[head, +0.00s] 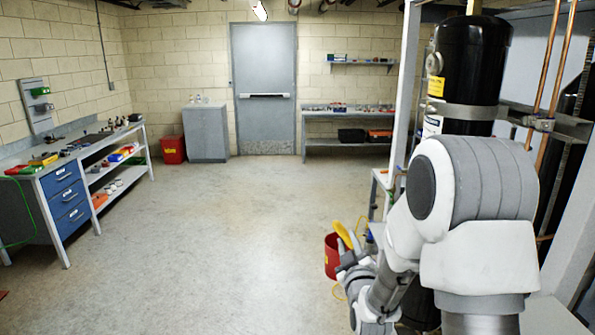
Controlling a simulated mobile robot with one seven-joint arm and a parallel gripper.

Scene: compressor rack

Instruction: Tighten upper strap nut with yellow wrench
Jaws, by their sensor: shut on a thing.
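A black cylinder (470,62) stands upright at the right, with a grey metal strap (468,111) around it. A bracket (543,123) sits at the strap's right side by the copper pipes; I cannot make out the strap nut. My gripper (352,258) is low, left of the cylinder and well below the strap. It is shut on a yellow tool (344,234), which looks like the yellow wrench's handle. The tool's other end is hidden or too small to tell. My arm hides the cylinder's lower part.
A red bucket (331,256) stands on the floor just left of my gripper. A grey rack post (403,88) rises left of the cylinder, and copper pipes (556,70) run at its right. A workbench (67,185) lines the left wall. The middle floor is clear.

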